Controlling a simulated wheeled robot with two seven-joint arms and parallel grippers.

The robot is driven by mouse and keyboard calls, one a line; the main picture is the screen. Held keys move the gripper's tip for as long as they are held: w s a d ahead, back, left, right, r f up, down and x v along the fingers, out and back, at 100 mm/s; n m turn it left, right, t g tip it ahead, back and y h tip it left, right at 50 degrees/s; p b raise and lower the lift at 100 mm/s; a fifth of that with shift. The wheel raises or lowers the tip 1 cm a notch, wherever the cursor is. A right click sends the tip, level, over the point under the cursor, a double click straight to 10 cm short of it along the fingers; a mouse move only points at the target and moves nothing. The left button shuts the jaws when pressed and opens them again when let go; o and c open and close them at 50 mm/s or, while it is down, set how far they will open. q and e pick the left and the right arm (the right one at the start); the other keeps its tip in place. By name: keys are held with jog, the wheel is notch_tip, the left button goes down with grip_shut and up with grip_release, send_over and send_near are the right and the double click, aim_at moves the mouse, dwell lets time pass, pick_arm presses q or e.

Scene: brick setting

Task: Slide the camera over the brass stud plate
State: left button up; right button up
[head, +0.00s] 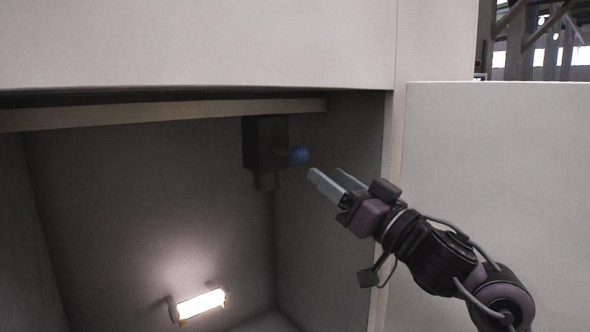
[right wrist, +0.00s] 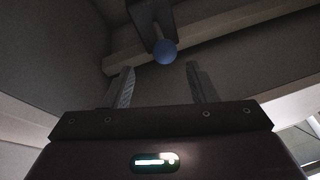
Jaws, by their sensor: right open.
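The camera (head: 262,147) is a dark box with a short round lens barrel below it. It hangs under a pale rail (head: 170,113) inside the recess. A blue ball knob (head: 299,155) sticks out from its right side. My right gripper (head: 328,178) is open and empty, just right of and slightly below the knob, apart from it. In the right wrist view the knob (right wrist: 165,51) shows beyond and between the open fingers (right wrist: 160,85). The brass stud plate cannot be made out in either view. My left gripper is not in view.
A lit lamp (head: 201,304) is at the lower part of the recess. The recess's right wall edge (head: 386,150) is close to my right arm. A pale panel (head: 500,170) stands at the right. The space below the camera is free.

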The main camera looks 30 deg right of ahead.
aim_at(306, 160)
jog(key=p+x, duration=0.1)
jog(key=x, duration=0.2)
jog(key=p+x, duration=0.2)
jog(key=x, duration=0.2)
jog(key=shift+w+a+r, duration=0.1)
jog(key=shift+a+r, duration=0.2)
jog(key=shift+r, duration=0.05)
jog(key=shift+w+a, duration=0.15)
jog(key=shift+w, duration=0.25)
jog(key=shift+c, duration=0.4)
jog(key=shift+s, duration=0.1)
grip_shut()
